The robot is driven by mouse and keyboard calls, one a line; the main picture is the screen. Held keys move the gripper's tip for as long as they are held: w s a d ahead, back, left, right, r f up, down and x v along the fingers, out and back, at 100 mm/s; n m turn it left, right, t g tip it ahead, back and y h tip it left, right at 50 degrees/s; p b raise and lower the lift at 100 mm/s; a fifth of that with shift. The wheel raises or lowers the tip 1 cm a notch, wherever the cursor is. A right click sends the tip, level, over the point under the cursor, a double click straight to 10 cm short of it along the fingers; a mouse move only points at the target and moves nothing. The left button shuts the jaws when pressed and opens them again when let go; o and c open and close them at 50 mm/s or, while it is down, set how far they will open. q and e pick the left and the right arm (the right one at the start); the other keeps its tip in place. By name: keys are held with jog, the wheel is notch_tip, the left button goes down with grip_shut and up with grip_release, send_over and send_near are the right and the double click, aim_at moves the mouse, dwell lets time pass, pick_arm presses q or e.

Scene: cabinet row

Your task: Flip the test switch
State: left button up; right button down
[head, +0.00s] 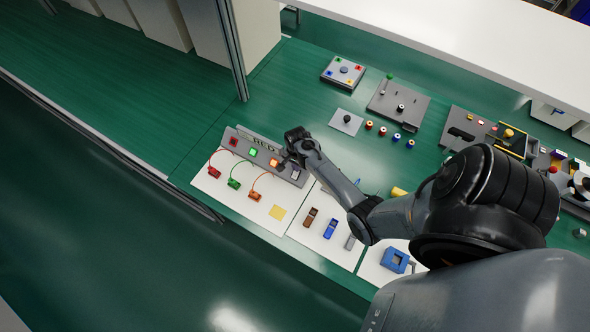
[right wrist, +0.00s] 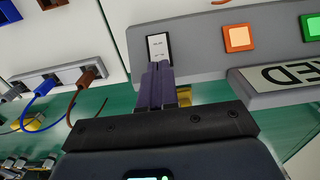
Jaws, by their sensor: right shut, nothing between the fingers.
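The test switch is a white rocker in a dark frame (right wrist: 159,46) on a sloped grey panel (right wrist: 195,55). In the head view the switch (head: 295,174) sits at the panel's right end. My right gripper (right wrist: 159,66) is shut and empty, its fingertips at the rocker's lower edge in the right wrist view. I cannot tell whether they touch it. In the head view the right gripper (head: 284,163) is over the panel's right part. My left gripper is not in view.
Red, green and orange cables (head: 256,196) lie on the white board in front. Brown and blue connectors (head: 310,217) lie to the right.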

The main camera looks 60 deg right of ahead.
jog(key=shift+f, duration=0.1)
dwell(0.5)
jog(key=shift+f+b, duration=0.4)
jog(key=shift+f, duration=0.1)
jog(key=shift+f, duration=0.35)
dwell(0.5)
jog(key=shift+r, duration=0.35)
notch_tip(320, 180, up, 4)
jog(key=p, duration=0.5)
jog(key=shift+r, duration=0.1)
notch_tip(320, 180, up, 2)
jog(key=p, duration=0.2)
jog(key=shift+r+p, duration=0.1)
jog(key=shift+p, duration=0.2)
